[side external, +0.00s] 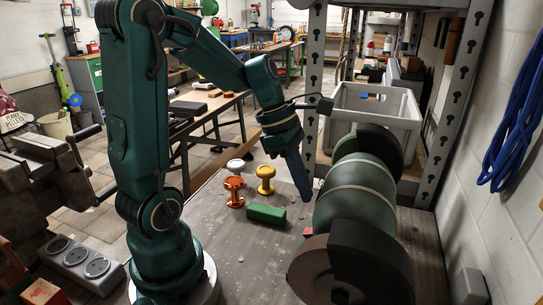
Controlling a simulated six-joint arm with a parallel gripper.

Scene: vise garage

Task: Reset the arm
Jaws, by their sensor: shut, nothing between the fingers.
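My green arm stands on the grey wooden bench (235,262), bent over to the right. My gripper (307,196) points down, shut and empty, just left of the large green grinder-like machine (358,190). A green block (266,214) lies on the bench to the lower left of my gripper. A small red block (307,232) is below the gripper in the picture, close to the machine. I cannot tell the gripper's exact height above the bench.
The machine has dark wheels (375,265) at its ends and fills the right of the bench. A grey crate (378,120) sits behind on a metal shelf (470,60). A vise (45,165) and a grey box with round discs (82,262) are at left. The front bench is fairly clear.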

